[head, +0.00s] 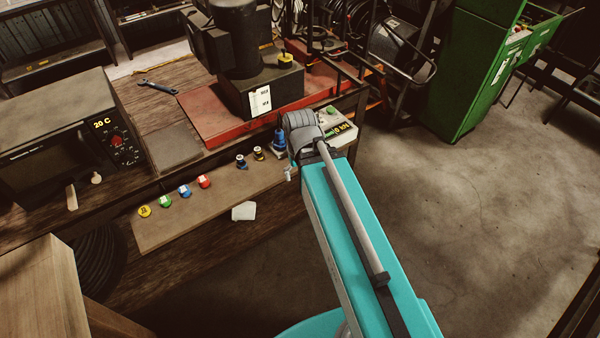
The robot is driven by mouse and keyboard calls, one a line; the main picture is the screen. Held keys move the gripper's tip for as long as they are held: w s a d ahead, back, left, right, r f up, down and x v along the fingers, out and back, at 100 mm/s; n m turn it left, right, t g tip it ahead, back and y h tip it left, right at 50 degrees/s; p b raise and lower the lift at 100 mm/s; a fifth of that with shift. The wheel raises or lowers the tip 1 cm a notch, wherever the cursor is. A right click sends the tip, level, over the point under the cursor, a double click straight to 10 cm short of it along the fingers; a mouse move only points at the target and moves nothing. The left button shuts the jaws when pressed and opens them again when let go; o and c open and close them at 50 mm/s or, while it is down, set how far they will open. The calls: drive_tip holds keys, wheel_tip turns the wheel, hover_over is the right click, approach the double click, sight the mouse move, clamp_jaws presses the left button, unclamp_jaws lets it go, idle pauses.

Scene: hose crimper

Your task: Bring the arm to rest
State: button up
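My teal arm (355,235) reaches up from the bottom of the head view to a grey joint (301,130) near the front edge of the workbench. No gripper fingers can be made out; the end of the arm is hidden behind its own links. A dark crimping machine (262,85) stands on a red base plate (205,118) just beyond the joint.
A dark oven-like unit (60,130) stands at the left. Yellow (145,211), green (165,201), blue (184,190) and red (204,181) caps line the wooden shelf (165,228). A green cabinet (470,75) stands behind open floor (480,220).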

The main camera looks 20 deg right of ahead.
drive_tip(key=shift+f, duration=0.1)
wheel_tip(320, 180, down, 4)
drive_tip(key=b, duration=0.4)
drive_tip(key=shift+f+b, duration=0.25)
drive_tip(key=shift+b, duration=0.1)
idle(2.1)
